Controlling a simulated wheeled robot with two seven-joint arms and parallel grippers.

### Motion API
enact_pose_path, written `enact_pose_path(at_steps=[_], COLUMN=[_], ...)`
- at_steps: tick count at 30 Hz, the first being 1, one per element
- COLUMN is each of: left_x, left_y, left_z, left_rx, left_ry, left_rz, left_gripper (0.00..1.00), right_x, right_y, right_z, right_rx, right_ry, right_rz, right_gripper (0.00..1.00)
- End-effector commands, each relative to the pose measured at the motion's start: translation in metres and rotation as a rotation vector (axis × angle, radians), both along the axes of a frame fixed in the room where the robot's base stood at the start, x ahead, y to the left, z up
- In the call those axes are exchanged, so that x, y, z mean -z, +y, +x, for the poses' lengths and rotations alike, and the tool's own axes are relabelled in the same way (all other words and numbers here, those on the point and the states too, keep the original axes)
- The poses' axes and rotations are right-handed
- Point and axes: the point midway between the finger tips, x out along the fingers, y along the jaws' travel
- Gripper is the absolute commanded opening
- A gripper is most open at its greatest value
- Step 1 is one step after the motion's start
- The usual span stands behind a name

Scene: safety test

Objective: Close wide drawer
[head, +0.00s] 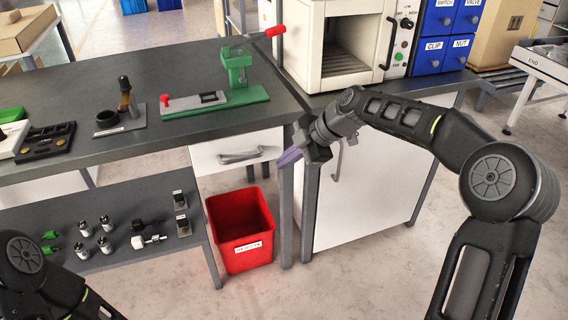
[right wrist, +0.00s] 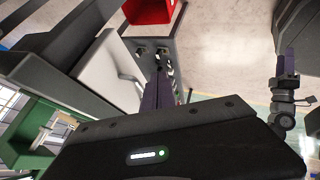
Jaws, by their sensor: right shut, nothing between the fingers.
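The wide drawer (head: 205,157) has a white front and a grey bar handle (head: 240,157). It sits under the dark workbench top, above the red bin. I cannot tell how far it stands out. The drawer front (right wrist: 98,78) also shows in the right wrist view, with its handle at its right side. My right gripper (head: 289,158) is shut and empty, its purple fingers just right of the drawer front near the bench leg. The fingers (right wrist: 165,92) also show in the right wrist view, apart from the handle.
A red bin (head: 240,232) stands on the floor below the drawer. A white cabinet (head: 362,190) is behind my right forearm. A lower grey shelf (head: 105,205) with small parts is at the left. A green press (head: 237,75) stands on the bench.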

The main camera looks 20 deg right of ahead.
Motion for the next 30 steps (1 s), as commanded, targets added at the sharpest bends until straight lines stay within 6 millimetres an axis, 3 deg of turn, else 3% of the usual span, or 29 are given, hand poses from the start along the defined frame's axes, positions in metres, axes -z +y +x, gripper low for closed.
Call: enact_pose_path(at_steps=[6, 12, 30], left_x=[-0.007, -0.009, -0.009], left_y=[0.001, 0.001, 0.001], left_z=[0.001, 0.001, 0.001], left_rx=[-0.002, -0.001, -0.001], left_ry=[-0.002, -0.002, -0.002], left_rz=[0.001, 0.001, 0.001], left_gripper=[0.48, 0.48, 0.48], right_x=[-0.036, -0.055, -0.058], right_y=[-0.023, -0.036, -0.039], right_z=[-0.017, -0.028, -0.03], right_rx=[-0.002, -0.005, -0.002], right_ry=[0.001, 0.003, 0.008], right_rz=[-0.001, 0.001, 0.003], right_gripper=[0.0, 0.0, 0.0])
